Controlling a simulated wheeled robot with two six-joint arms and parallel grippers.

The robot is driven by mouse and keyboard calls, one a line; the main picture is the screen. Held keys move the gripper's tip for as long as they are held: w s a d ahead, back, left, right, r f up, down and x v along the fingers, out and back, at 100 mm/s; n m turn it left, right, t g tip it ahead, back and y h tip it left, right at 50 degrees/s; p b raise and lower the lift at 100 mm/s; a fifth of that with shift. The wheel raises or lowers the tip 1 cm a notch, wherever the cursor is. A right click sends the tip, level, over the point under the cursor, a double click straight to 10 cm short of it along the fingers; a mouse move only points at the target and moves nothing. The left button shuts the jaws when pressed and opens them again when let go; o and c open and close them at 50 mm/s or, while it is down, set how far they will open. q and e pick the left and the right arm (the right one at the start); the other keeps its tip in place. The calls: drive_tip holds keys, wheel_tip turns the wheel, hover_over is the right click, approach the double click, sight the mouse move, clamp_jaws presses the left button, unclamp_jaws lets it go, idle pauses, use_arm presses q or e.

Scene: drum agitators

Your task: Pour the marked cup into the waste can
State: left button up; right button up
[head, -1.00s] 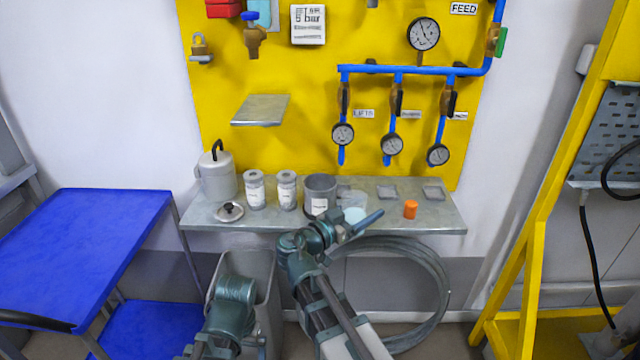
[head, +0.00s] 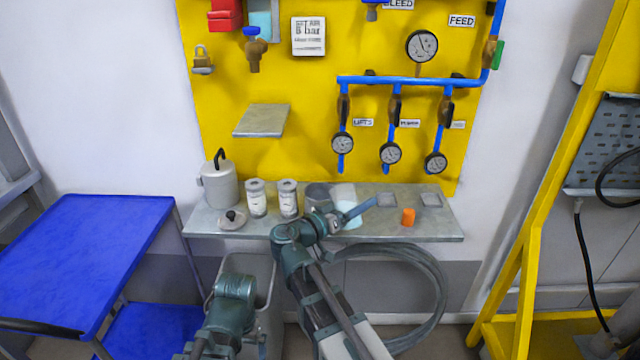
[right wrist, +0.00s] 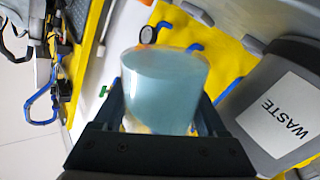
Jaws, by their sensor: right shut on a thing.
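My right gripper (head: 343,214) is shut on a translucent cup (head: 344,194) with pale blue contents. In the right wrist view the cup (right wrist: 165,88) sits between the two fingers (right wrist: 165,112). No mark on it can be made out. The grey waste can (head: 317,194) stands on the metal shelf just left of the cup, partly hidden by my right wrist. Its WASTE label shows in the right wrist view (right wrist: 280,108), beside the cup. The cup looks close to upright. My left gripper's fingers are out of view.
Two labelled jars (head: 256,197) and (head: 288,198), a lidded grey canister (head: 217,184) and a round lid (head: 232,219) stand left of the can. An orange object (head: 408,217) is on the right of the shelf (head: 445,228). The yellow pipe panel (head: 300,150) rises behind.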

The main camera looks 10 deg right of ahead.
sight(354, 186)
drive_tip(key=r+p, duration=0.1)
drive_tip(key=r+n, duration=0.1)
drive_tip(key=r, duration=0.1)
drive_tip(key=shift+w+a+r+p, duration=0.2)
drive_tip(key=shift+w+p, duration=0.15)
drive_tip(key=shift+w, duration=0.05)
drive_tip(key=shift+w+a+r+n+p, duration=0.1)
drive_tip(key=shift+w+r+n+p, duration=0.2)
drive_tip(key=shift+n, duration=0.4)
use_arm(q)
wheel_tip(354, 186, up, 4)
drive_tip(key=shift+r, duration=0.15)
use_arm(e)
drive_tip(key=shift+r+n, duration=0.15)
drive_tip(key=shift+n, duration=0.25)
use_arm(q)
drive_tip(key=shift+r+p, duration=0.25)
drive_tip(key=shift+p, duration=0.2)
use_arm(e)
drive_tip(key=shift+w+a+r+n, duration=0.1)
drive_tip(key=shift+r+n, duration=0.2)
drive_tip(key=shift+n, duration=0.3)
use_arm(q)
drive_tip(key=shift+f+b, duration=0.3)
use_arm(e)
drive_tip(key=shift+f+n, duration=0.3)
drive_tip(key=shift+n, duration=0.5)
